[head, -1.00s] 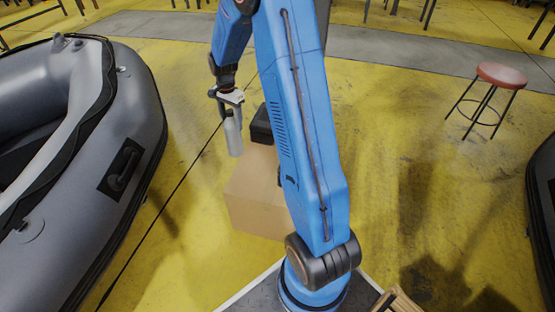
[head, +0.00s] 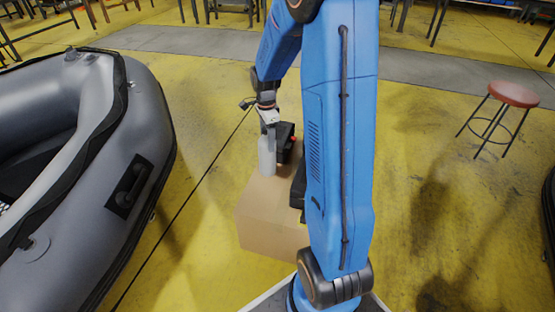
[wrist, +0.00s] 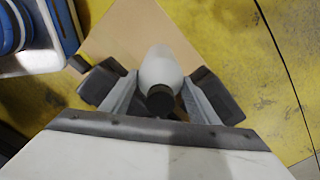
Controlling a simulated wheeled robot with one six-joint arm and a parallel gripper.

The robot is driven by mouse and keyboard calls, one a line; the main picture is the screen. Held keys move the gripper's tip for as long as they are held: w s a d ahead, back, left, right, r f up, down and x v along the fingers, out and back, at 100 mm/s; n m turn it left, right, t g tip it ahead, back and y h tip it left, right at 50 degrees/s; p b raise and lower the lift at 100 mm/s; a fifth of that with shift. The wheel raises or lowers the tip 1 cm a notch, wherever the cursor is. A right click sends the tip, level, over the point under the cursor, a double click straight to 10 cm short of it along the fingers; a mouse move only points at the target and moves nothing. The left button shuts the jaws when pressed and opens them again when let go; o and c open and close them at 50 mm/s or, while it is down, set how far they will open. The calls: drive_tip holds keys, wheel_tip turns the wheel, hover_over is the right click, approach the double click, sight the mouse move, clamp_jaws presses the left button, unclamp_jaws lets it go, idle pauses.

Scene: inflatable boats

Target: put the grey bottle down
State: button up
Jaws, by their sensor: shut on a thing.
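The grey bottle (head: 267,155) is upright in my gripper (head: 268,122), over the left part of a cardboard box (head: 268,222). In the wrist view the grey bottle (wrist: 160,70) sits between the two fingers of my gripper (wrist: 160,95), its dark cap toward the camera. My gripper is shut on it near the top. The box top (wrist: 125,35) shows beyond the bottle in the wrist view. I cannot tell whether the bottle's base touches the box.
Black items (head: 285,140) stand on the box just right of the bottle, one with a red spot. A grey inflatable boat (head: 150,110) lies to the left on the yellow floor. A red stool (head: 513,95) stands at the right.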

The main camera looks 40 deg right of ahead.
sight(267, 160)
wheel_tip(267, 160, down, 7)
drive_tip(key=shift+r, duration=0.15)
idle(0.4)
drive_tip(key=o, duration=1.4)
drive_tip(key=shift+f, duration=0.2)
